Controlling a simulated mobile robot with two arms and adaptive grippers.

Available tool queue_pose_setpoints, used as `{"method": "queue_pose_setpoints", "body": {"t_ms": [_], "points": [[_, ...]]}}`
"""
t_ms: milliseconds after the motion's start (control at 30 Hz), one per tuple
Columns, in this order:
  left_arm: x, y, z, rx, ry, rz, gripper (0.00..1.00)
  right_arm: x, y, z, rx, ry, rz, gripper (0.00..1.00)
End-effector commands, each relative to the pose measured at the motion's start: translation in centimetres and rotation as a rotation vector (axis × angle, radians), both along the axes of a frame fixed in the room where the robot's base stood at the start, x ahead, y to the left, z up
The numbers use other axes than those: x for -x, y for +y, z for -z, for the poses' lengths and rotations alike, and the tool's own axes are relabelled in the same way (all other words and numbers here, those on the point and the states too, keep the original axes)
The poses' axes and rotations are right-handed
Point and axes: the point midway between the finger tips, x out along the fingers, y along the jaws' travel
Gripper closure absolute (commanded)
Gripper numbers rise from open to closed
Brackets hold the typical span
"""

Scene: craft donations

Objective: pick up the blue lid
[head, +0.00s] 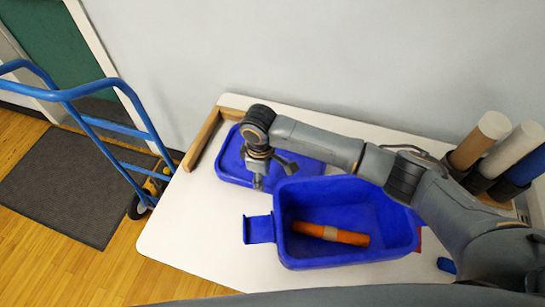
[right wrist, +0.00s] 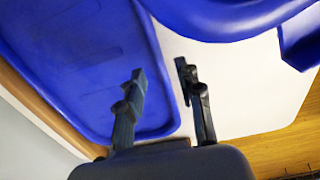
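The blue lid (head: 231,170) lies flat on the white table, behind and left of the blue box. My right gripper (head: 258,183) points down at the lid, near its front edge. In the right wrist view the right gripper (right wrist: 160,80) has its two fingers apart with nothing held. One finger is over the blue lid (right wrist: 65,60), the other over the white table, and the lid's edge runs between them. I cannot tell whether a finger touches the lid. My arm hides part of the lid. My left gripper is not in view.
The open blue box (head: 300,256) holds an orange roll (head: 330,234) and has a flap on its left. A wooden strip (head: 203,138) lies along the table's left back edge. Several rolls (head: 480,140) stand at the right. A blue hand truck (head: 90,95) stands left of the table.

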Motion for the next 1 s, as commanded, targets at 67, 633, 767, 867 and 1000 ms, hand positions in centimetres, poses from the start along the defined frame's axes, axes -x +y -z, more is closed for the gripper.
{"method": "queue_pose_setpoints", "body": {"t_ms": [67, 633, 767, 867, 1000], "points": [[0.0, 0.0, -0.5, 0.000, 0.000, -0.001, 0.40, -0.1, 0.2, 1.1, 0.002, 0.003, 0.002, 0.64], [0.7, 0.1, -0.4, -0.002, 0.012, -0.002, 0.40, -0.2, 0.2, 3.4, 0.000, -0.001, 0.000, 0.91], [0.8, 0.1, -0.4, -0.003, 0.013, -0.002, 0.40, -0.2, 0.2, 3.4, 0.000, -0.001, 0.000, 1.00], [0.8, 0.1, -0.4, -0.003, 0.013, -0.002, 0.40, -0.2, 0.2, 3.4, -0.001, -0.001, 0.000, 1.00], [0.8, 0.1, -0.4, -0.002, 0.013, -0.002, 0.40, -0.2, 0.2, 3.4, -0.001, -0.001, 0.000, 1.00]]}}
